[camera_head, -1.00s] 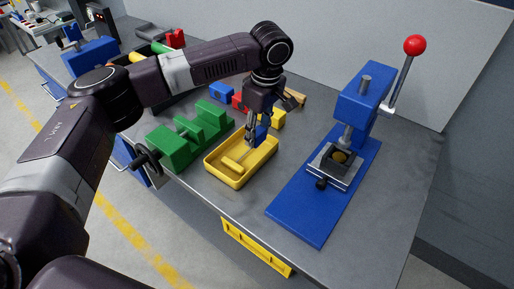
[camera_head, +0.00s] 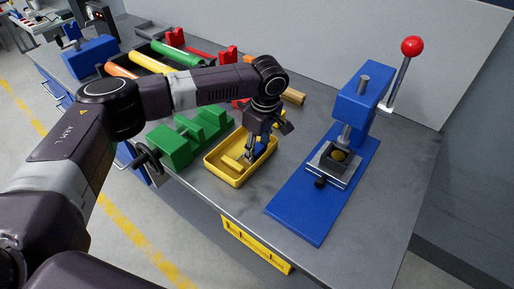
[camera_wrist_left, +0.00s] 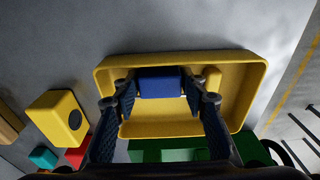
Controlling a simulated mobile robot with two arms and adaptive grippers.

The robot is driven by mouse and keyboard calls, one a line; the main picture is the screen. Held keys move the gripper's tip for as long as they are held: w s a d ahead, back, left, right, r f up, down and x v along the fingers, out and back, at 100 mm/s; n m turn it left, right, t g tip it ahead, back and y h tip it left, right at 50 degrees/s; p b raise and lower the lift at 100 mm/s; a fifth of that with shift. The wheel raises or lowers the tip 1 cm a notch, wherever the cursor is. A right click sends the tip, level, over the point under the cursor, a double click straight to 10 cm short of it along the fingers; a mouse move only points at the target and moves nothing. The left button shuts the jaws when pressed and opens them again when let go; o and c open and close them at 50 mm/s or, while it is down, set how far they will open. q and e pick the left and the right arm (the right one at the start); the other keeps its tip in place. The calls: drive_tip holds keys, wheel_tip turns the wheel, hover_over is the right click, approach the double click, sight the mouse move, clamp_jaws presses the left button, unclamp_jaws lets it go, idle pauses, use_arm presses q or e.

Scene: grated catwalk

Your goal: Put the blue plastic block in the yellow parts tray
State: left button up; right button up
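The yellow parts tray (camera_head: 232,180) lies on the grey bench, between a green vise and a blue press. My left gripper (camera_head: 254,153) points down inside it. In the left wrist view, the gripper (camera_wrist_left: 160,88) has its fingertips against both sides of the blue plastic block (camera_wrist_left: 160,84). The block is over the floor of the yellow tray (camera_wrist_left: 240,62); whether it touches the floor I cannot tell. In the head view the block (camera_head: 261,148) is partly hidden by the fingers. My right gripper is not in view.
The green vise (camera_head: 172,146) stands close left of the tray. The blue press (camera_head: 310,205) with a red-knobbed lever stands to the right. A yellow block (camera_wrist_left: 61,116) lies outside the tray. Coloured cylinders (camera_head: 177,53) lie at the back left.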

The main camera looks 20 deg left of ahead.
use_arm(q)
drive_tip(key=shift+o, duration=1.2)
drive_tip(key=shift+r, duration=0.1)
wheel_tip(320, 180, up, 12)
drive_tip(key=d+b, duration=0.1)
drive_tip(key=shift+s+d+b, duration=0.15)
drive_tip(key=shift+s+b, duration=0.05)
drive_tip(key=shift+b, duration=0.2)
